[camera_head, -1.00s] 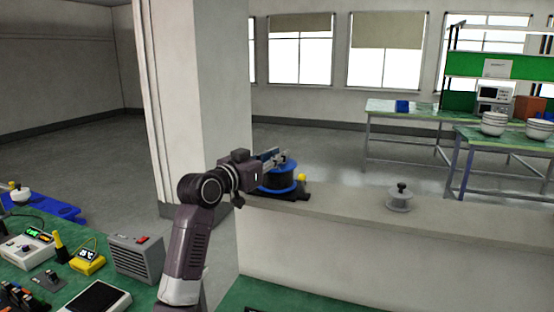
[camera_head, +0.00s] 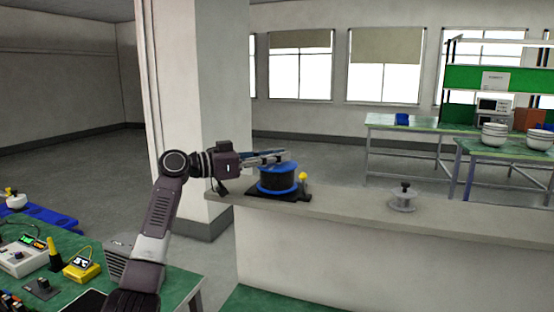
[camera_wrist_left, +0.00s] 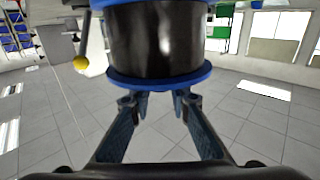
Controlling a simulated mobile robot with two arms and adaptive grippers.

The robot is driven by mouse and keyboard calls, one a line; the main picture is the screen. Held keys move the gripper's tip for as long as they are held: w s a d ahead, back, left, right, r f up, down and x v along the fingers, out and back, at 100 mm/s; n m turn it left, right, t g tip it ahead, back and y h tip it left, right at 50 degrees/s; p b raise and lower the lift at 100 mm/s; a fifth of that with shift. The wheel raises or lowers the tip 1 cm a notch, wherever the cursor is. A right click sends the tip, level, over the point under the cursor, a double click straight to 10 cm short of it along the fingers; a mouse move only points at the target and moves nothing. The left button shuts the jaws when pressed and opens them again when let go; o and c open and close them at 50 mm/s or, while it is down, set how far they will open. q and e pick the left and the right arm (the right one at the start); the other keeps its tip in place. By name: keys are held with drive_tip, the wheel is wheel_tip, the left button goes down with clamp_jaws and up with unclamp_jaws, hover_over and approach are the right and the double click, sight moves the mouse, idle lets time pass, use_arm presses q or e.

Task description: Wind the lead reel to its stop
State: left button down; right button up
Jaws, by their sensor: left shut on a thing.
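The lead reel (camera_head: 277,182), a black drum between blue flanges, stands upright on a black base (camera_head: 264,195) on the ledge. A yellow knob (camera_head: 303,177) on a dark upright is beside it on the right. My left gripper (camera_head: 284,157) reaches in from the left at the reel's upper flange and is shut on its top part. In the left wrist view, which is upside down, both fingers (camera_wrist_left: 160,103) meet the blue flange (camera_wrist_left: 160,80). The exact spot gripped is hidden behind the flange. The yellow knob (camera_wrist_left: 81,63) shows at left. My right gripper is not in view.
A grey spool (camera_head: 403,198) with a dark knob stands farther right on the pale ledge (camera_head: 350,207). A pillar (camera_head: 205,100) rises behind my left arm. The green bench (camera_head: 185,285) at lower left carries instruments. The ledge between reel and spool is clear.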

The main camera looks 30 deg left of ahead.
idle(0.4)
use_arm(q)
drive_tip(key=c, duration=1.8)
unclamp_jaws()
drive_tip(key=v, duration=1.2)
